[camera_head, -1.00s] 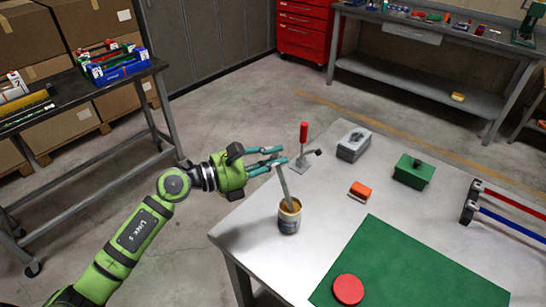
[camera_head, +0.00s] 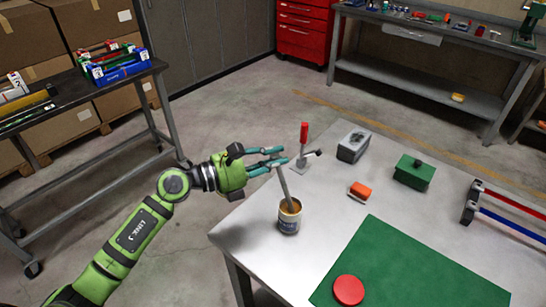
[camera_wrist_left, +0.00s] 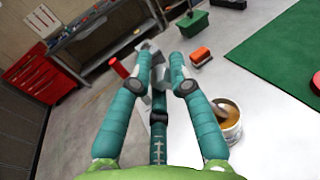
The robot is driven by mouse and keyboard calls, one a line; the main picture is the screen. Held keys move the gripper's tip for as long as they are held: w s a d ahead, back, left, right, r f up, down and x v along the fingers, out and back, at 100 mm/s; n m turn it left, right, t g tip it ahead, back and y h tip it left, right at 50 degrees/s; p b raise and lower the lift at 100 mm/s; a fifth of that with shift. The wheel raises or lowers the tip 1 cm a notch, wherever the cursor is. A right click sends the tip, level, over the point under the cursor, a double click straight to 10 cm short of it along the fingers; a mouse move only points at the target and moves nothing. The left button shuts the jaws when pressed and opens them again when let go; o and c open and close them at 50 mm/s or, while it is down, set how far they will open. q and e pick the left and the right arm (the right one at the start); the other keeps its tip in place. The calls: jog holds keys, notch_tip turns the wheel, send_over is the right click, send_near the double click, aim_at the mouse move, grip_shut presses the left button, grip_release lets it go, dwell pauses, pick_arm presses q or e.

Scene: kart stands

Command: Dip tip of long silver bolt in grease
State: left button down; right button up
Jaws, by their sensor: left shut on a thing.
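The long silver bolt (camera_head: 284,188) is a thin grey rod at the fingertips of my left gripper (camera_head: 276,160). It slants down, and its lower end overlaps the mouth of the grease can (camera_head: 288,222) in the head view. The can is open and stands upright near the table's left edge. Its yellow-brown contents show in the wrist view, where the can (camera_wrist_left: 229,132) is right of my teal fingers (camera_wrist_left: 162,65). The fingers are shut on the bolt. I cannot tell whether the lower tip touches the grease. My right gripper is not in view.
On the grey table (camera_head: 325,215), a red-handled clamp (camera_head: 303,140) stands just beyond the fingers. A grey box (camera_head: 353,147), an orange block (camera_head: 359,190) and a green box (camera_head: 414,172) lie farther right. A red disc (camera_head: 348,290) lies on the green mat (camera_head: 410,265).

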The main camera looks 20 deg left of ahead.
pick_arm(q)
jog(key=shift+r+p, duration=2.95)
jog(key=shift+r, duration=0.55)
